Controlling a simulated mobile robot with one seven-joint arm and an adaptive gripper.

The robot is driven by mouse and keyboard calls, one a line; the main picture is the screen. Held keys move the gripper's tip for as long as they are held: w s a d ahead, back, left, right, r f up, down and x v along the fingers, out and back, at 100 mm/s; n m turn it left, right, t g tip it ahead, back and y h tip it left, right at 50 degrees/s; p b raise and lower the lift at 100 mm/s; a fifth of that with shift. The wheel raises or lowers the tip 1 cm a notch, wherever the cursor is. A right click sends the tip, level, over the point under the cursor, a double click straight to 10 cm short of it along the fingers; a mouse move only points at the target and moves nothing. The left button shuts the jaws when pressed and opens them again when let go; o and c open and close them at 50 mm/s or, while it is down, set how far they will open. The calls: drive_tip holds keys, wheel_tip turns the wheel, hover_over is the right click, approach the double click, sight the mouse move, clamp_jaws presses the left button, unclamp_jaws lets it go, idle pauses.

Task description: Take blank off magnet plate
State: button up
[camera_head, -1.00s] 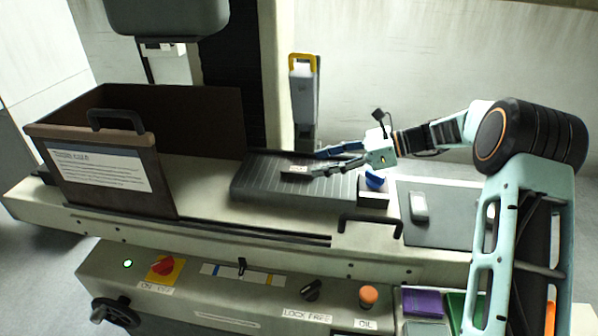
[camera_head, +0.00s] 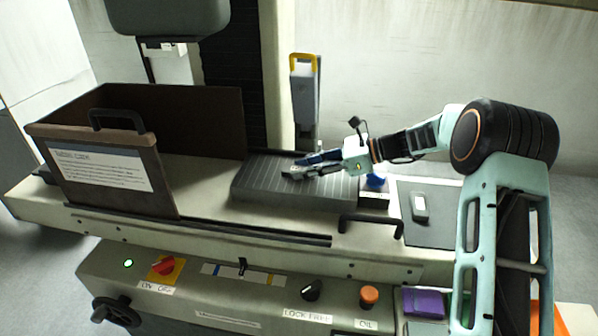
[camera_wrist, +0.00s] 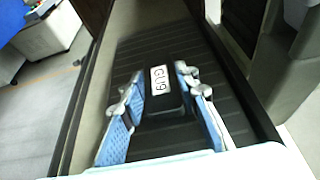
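The magnet plate (camera_head: 262,192) is a dark, ribbed block on the machine bed, and its ribs also show in the wrist view (camera_wrist: 225,100). The blank (camera_wrist: 163,99) is a small dark block with a white marked label, lying on the plate. My gripper (camera_wrist: 160,74) is open, with one blue-padded finger on each side of the blank; I cannot tell whether either touches it. In the head view my gripper (camera_head: 296,168) is low over the plate and hides most of the blank.
A brown guard box (camera_head: 190,115) stands at the left of the bed. A grey post with a yellow handle (camera_head: 304,95) stands behind the plate. A blue knob (camera_head: 376,180) is at its right end. A pale item (camera_head: 419,208) lies on a grey mat (camera_head: 428,233).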

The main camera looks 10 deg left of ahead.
clamp_jaws()
drive_tip(key=shift+r, duration=0.1)
